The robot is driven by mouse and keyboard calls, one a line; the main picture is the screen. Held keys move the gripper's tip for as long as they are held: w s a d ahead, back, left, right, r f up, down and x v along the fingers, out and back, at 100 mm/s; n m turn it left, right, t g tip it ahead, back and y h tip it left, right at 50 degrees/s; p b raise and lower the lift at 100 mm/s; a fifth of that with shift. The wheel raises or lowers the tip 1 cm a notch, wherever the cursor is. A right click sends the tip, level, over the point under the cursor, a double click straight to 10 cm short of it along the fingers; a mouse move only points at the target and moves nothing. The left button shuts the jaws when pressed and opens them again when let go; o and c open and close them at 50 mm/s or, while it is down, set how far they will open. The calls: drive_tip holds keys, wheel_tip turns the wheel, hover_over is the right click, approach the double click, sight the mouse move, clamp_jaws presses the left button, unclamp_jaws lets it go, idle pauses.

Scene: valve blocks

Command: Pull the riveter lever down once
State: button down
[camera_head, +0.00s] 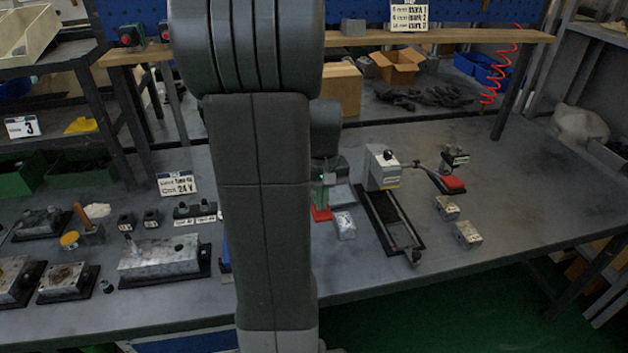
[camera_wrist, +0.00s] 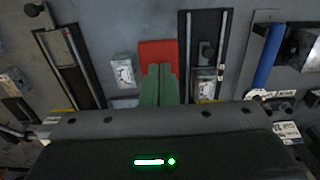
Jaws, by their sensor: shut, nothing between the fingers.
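My gripper (camera_head: 320,192) is low over the bench, partly behind my arm. In the wrist view, its two green fingers (camera_wrist: 159,72) are together with nothing between them. A red block (camera_wrist: 158,50) lies just beyond the fingertips; I cannot tell whether they touch. No label marks the riveter. A light-grey housing (camera_head: 382,168) right of my gripper has a long black frame (camera_head: 378,212) with a bar toward the bench front, ending in a dark knob (camera_head: 414,258). The wrist view shows a similar framed bar (camera_wrist: 207,55) and a blue handle (camera_wrist: 265,55). My arm hides part of the bench.
A small metal block (camera_head: 345,226) stands close right of my gripper. A red pad on a black base (camera_head: 450,183) and small blocks (camera_head: 467,235) stand farther right. A large metal block (camera_head: 160,258) and other parts fill the left. The bench's far right is clear.

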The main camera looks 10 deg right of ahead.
wheel_tip(320, 180, up, 7)
drive_tip(key=p, duration=0.5)
drive_tip(key=shift+r, duration=0.15)
